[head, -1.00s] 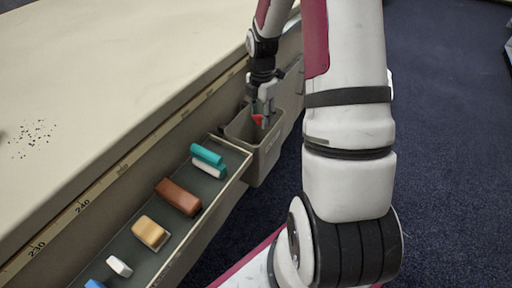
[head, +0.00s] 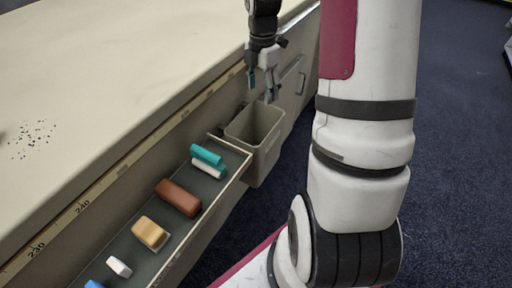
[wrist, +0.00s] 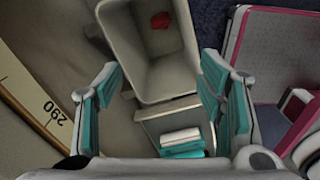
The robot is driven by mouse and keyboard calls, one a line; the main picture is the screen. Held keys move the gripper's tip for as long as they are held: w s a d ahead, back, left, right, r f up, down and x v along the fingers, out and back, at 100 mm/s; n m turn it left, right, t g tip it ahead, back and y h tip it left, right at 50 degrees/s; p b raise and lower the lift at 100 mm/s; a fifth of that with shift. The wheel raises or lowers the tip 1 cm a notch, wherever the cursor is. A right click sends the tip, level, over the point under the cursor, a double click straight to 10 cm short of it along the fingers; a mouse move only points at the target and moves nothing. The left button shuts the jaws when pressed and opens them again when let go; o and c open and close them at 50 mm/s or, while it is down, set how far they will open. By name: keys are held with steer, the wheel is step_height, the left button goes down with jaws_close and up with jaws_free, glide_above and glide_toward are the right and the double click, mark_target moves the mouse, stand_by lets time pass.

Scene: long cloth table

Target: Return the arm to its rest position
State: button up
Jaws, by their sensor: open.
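My gripper (head: 262,88) is open and empty in the head view, above the grey bin (head: 270,150) that stands beside the table at the end of the open drawer. In the wrist view my gripper (wrist: 160,105) shows its two teal-padded fingers wide apart. The bin (wrist: 185,82) lies beyond the fingertips there. A small red thing (wrist: 160,20) lies inside the bin; in the head view it is hidden.
An open drawer (head: 165,215) holds a teal and white piece (head: 207,155), a brown block (head: 178,197), a tan block (head: 150,232) and smaller pieces. The long table (head: 110,90) has dark specks (head: 33,138) on top. Blue floor (head: 460,150) at right is clear.

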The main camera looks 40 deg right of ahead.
steer(key=shift+r, duration=1.05)
steer(key=shift+a, duration=0.1)
steer(key=s+a+r+m+h, duration=0.1)
steer(key=s+a+r+m, duration=0.7)
steer(key=s+a+r, duration=0.4)
steer(key=s+a+r+m+t, duration=0.1)
steer(key=s+a+m, duration=0.4)
steer(key=s, duration=0.4)
steer(key=s+a+m, duration=0.4)
steer(key=s+m, duration=0.1)
steer(key=s, duration=0.3)
step_height(320, 180, up, 20)
steer(key=t+y+p, duration=0.1)
steer(key=t+p, duration=0.2)
steer(key=p, duration=1.4)
steer(key=shift+a+f+p, duration=0.25)
steer(key=shift+p, duration=0.15)
